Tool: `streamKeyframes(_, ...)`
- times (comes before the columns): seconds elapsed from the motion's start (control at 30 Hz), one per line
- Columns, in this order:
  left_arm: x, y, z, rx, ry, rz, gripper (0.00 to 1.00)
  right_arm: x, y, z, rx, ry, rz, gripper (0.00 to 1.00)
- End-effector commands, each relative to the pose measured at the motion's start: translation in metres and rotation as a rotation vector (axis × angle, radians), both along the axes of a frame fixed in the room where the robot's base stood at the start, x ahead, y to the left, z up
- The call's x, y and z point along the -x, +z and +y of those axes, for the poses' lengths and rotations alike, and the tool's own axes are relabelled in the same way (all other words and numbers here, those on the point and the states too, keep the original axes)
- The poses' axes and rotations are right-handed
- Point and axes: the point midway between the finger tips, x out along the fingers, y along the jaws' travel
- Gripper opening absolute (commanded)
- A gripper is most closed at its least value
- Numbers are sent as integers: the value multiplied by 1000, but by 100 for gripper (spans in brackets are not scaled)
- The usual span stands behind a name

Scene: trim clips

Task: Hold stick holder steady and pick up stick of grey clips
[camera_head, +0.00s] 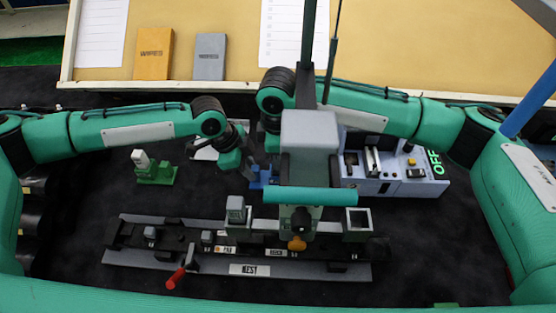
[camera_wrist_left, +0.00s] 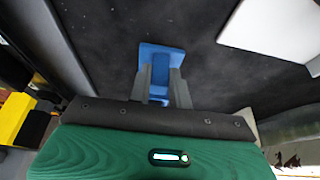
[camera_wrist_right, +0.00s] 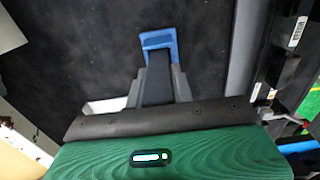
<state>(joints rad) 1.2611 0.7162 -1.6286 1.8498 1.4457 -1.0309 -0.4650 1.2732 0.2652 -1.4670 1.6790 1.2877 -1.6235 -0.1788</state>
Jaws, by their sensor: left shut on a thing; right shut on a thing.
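The blue stick holder (camera_head: 262,177) stands on the dark mat, partly hidden behind the grey and green machine. My left gripper (camera_head: 247,172) reaches it from the left. In the left wrist view its fingers (camera_wrist_left: 162,80) are closed on the blue holder (camera_wrist_left: 160,55). In the right wrist view, a dark grey stick (camera_wrist_right: 157,82), apparently the stick of clips, lies between my right gripper's fingers (camera_wrist_right: 160,75), with the blue holder (camera_wrist_right: 159,42) just beyond. Whether the stick is still inside the holder cannot be told. The right fingertips are hidden in the head view.
The machine (camera_head: 310,145) stands in front of the grippers on a long rail fixture (camera_head: 190,262) with a red-handled lever (camera_head: 176,277). A green clamp (camera_head: 154,172) is at left, and a blue-grey control box (camera_head: 385,170) marked OFF at right. Bare mat lies around the green clamp.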

Motion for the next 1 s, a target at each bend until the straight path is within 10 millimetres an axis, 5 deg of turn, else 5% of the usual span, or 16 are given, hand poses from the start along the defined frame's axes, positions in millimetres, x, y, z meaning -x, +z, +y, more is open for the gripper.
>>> streamKeyframes(0.3,0,0,0,0,0,0,0,0,61,0,-1,1,-2,1)
streamKeyframes(0.7,0,0,0,0,0,0,0,0,75,0,0,0,1,1)
streamKeyframes(0.73,0,0,0,0,0,0,22,0,75,0,0,0,1,1)
streamKeyframes(0.83,0,0,0,0,0,0,41,0,75,0,0,0,1,1)
streamKeyframes(1.0,0,0,0,0,0,0,45,0,75,0,0,0,1,1)
